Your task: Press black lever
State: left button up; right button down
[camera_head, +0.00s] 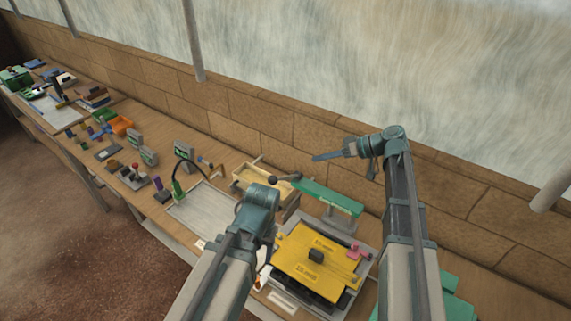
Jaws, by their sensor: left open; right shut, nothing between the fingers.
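A dark lever with a round black knob (273,181) stands at the wooden box, beside the green arm of a press-like device (328,197). My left gripper (262,197) is just in front of and below the knob in the picture. Its fingers are mostly hidden behind its own wrist, so I cannot tell whether it touches the lever. My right gripper (322,157) is shut and empty, pointing left above the back of the table, beyond the green arm.
A grey board (203,207) lies left of my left gripper. A wooden box (250,172) stands behind. Several small items fill the table's left; a brick wall borders the back.

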jog(key=shift+w, duration=0.1)
dwell(0.3)
jog(key=b, duration=0.7)
send_over(286, 178)
jog(key=s+d, duration=0.1)
jog(key=s, duration=0.1)
notch_tip(286, 178, down, 7)
jog(key=shift+s+a+f+b, duration=0.25)
jog(key=shift+a+f+b, duration=0.05)
jog(key=shift+b, duration=0.15)
